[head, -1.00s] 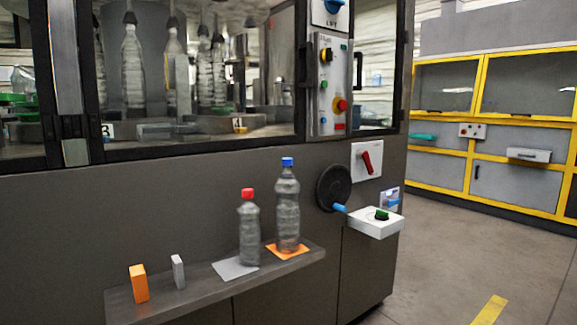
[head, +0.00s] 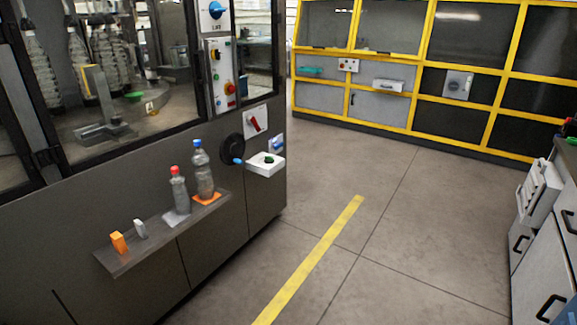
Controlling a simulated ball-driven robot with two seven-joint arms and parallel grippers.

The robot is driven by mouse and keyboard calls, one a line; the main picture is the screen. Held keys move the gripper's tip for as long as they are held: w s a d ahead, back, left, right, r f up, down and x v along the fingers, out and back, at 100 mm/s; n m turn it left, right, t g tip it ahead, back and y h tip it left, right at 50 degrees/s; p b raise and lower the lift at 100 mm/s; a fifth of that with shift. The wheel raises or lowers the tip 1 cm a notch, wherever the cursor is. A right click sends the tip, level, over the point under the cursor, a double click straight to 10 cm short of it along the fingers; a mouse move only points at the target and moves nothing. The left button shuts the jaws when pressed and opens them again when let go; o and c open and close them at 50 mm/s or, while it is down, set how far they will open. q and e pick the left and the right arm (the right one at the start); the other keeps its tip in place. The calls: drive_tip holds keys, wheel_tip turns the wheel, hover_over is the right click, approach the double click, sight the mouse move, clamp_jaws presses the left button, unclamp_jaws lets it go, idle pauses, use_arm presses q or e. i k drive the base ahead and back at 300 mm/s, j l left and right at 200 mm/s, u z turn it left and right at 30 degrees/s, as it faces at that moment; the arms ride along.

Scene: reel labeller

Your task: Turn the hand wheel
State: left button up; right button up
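The hand wheel (head: 232,150) is a dark round disc on the grey side of the machine, left of centre in the head view. Its blue handle (head: 238,161) sticks out at the lower right of the disc. Neither of my grippers shows in the head view.
A shelf (head: 140,251) on the machine holds a red-capped bottle (head: 179,190), a blue-capped bottle (head: 203,170) and two small blocks. A red switch (head: 254,122) sits above right of the wheel. Open floor (head: 400,225) with a yellow stripe lies right. Drawers (head: 541,197) stand at the right edge.

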sight(232, 149)
drive_tip(key=i+z, duration=0.35)
drive_tip(key=i, duration=0.4)
drive_tip(key=i+z, duration=0.35)
drive_tip(key=i, duration=0.4)
drive_tip(key=i+l, duration=0.1)
drive_tip(key=i, duration=1.3)
drive_tip(key=i+l, duration=0.15)
drive_tip(key=i, duration=1.25)
drive_tip(key=i+u, duration=0.45)
drive_tip(key=i+l+u, duration=0.2)
drive_tip(key=i+u, duration=0.3)
drive_tip(key=i+l+u, duration=0.45)
drive_tip(key=j, duration=0.1)
